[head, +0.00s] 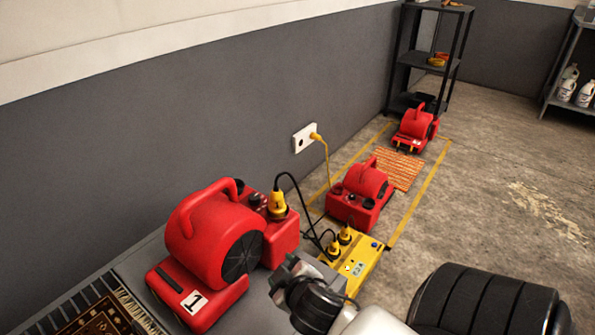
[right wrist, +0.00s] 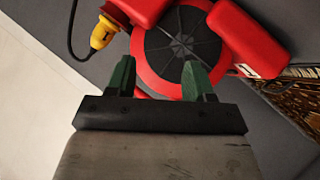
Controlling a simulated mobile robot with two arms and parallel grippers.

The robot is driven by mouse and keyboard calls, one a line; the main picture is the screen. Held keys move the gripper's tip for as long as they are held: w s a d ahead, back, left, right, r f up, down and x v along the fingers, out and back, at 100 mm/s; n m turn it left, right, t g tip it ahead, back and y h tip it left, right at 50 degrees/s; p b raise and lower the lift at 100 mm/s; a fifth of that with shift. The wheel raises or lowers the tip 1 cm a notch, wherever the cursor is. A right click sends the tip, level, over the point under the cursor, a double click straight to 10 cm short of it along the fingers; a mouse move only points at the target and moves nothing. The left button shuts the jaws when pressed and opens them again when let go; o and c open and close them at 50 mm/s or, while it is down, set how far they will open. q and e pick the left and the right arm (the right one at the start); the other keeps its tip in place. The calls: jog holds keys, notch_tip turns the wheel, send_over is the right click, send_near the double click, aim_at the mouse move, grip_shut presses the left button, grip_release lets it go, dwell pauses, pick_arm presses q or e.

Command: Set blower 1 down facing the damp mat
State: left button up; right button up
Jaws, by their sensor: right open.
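Blower 1 (head: 215,250), a red blower with a white "1" label and a dark round grille, stands upright on a grey raised surface at lower left. A yellow plug with a black cord sits at its back. It also shows in the right wrist view (right wrist: 228,40). My right gripper (right wrist: 158,66) is open and empty, its green fingers pointing at the grille. Whether they touch it is unclear. The orange striped mat (head: 397,169), apparently the damp mat, lies on the floor between two other red blowers. My left gripper is in neither view.
A second red blower (head: 362,194) stands nearer the mat and a third (head: 414,130) beyond it, between yellow floor lines. A yellow power box (head: 352,266) with plugs sits beside blower 1. A fringed rug (head: 100,318) lies at lower left. Floor at right is open.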

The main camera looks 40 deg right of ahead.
jog(key=s+a+f+g+y, duration=0.2)
jog(key=s+a+g, duration=0.2)
jog(key=s+a, duration=0.1)
jog(key=s+a+f+m+g+y, duration=0.1)
jog(key=s+a+g+y, duration=0.1)
jog(key=s+a, duration=0.3)
jog(key=s+g, duration=0.1)
jog(key=s, duration=0.2)
jog(key=shift+s+f+g+y, duration=0.3)
jog(key=shift+f+g, duration=0.05)
jog(key=shift+g, duration=0.05)
